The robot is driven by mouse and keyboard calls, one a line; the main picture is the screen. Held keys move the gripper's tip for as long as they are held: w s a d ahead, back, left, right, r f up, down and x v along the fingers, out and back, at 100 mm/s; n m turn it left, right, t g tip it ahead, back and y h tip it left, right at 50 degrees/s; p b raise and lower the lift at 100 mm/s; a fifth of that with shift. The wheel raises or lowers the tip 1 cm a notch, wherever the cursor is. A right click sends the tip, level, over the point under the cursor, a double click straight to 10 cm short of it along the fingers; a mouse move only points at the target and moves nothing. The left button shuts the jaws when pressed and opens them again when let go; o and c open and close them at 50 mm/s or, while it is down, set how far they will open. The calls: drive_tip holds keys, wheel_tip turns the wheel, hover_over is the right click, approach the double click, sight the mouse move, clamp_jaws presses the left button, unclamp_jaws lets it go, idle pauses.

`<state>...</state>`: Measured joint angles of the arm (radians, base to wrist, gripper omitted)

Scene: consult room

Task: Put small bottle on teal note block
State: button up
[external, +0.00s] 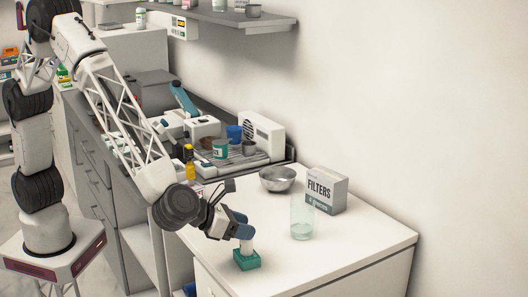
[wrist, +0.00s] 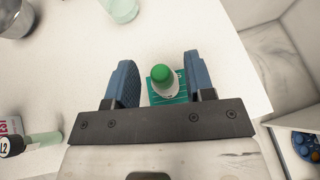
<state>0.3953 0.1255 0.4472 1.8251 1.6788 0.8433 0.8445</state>
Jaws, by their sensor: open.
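The small bottle, white with a green cap (wrist: 163,75), stands upright on the teal note block (wrist: 155,97) in the wrist view. In the external view the white bottle body (external: 246,246) shows below my gripper and above the teal block (external: 246,262), near the front of the white table. My gripper (wrist: 157,80) is open, with one blue finger on each side of the bottle and a visible gap to both. It also shows in the external view (external: 242,231), pointing down over the bottle. The bottle's cap is hidden there.
A clear glass (external: 302,218), a metal bowl (external: 278,179) and a filters box (external: 325,190) stand farther back on the table. A bottle with a dark cap (wrist: 35,142) is at the left in the wrist view. The table's right part is clear.

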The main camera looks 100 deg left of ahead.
drive_tip(key=v, duration=1.1)
idle(0.4)
drive_tip(key=s+a+r+n+g, duration=0.35)
drive_tip(key=s+a+n, duration=0.35)
drive_tip(key=s+a, duration=0.25)
drive_tip(key=s+a+r+n+g, duration=0.35)
drive_tip(key=s+a+n, duration=0.4)
drive_tip(key=a, duration=0.25)
drive_tip(key=s+a+n+h, duration=0.2)
drive_tip(key=s+n, duration=0.5)
drive_tip(key=s, duration=0.5)
drive_tip(key=s+a+n+g+h, duration=0.1)
drive_tip(key=s+n+h, duration=0.4)
drive_tip(key=s, duration=0.8)
drive_tip(key=a+n, duration=0.1)
drive_tip(key=n, duration=0.1)
drive_tip(key=shift+s+a+r+n, duration=0.25)
drive_tip(key=shift+a+r+n, duration=0.1)
drive_tip(key=shift+a+r, duration=0.05)
